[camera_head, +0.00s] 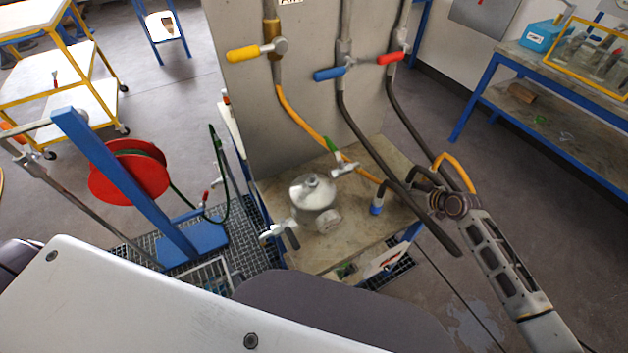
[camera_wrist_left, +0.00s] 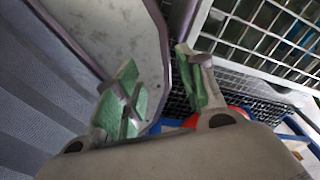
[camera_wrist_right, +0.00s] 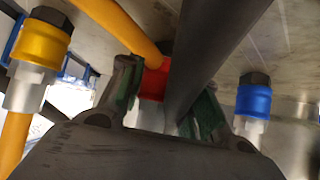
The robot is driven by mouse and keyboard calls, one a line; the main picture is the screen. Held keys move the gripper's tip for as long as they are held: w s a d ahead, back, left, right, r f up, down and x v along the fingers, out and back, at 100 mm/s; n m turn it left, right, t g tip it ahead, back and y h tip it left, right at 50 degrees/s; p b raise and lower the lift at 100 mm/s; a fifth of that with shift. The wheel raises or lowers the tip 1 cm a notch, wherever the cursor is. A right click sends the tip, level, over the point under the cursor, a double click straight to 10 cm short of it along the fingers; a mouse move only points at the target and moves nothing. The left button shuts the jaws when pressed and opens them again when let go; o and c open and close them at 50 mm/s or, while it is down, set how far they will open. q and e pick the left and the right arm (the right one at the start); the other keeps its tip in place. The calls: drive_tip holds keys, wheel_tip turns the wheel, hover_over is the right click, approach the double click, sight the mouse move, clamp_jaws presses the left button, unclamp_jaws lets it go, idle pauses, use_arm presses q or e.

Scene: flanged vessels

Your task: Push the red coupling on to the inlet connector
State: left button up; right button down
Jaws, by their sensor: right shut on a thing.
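In the right wrist view the red coupling (camera_wrist_right: 153,84) is between the fingers of my right gripper (camera_wrist_right: 168,92), which is shut on it. A dark hose crosses in front and hides the coupling's right part. In the head view my right gripper (camera_head: 432,192) is right of the bench, among the hoses; the coupling cannot be made out there. The flanged steel vessel (camera_head: 313,200) stands on the bench, with valves at its upper right and lower left. I cannot tell which port is the inlet connector. My left gripper (camera_wrist_left: 160,82) is open and empty, over the floor grating.
A yellow coupling (camera_wrist_right: 42,40) and a blue coupling (camera_wrist_right: 254,97) flank the right gripper. Hoses hang from the panel (camera_head: 300,100) across the bench (camera_head: 350,240). A red reel (camera_head: 130,172) on a blue post stands left. Floor right of the bench is mostly clear.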

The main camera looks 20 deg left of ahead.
sight(409, 183)
drive_tip(key=shift+r, duration=0.2)
drive_tip(key=shift+r+p, duration=1.9)
drive_tip(key=shift+r, duration=0.35)
drive_tip(key=shift+r, duration=0.1)
drive_tip(key=shift+s, duration=0.15)
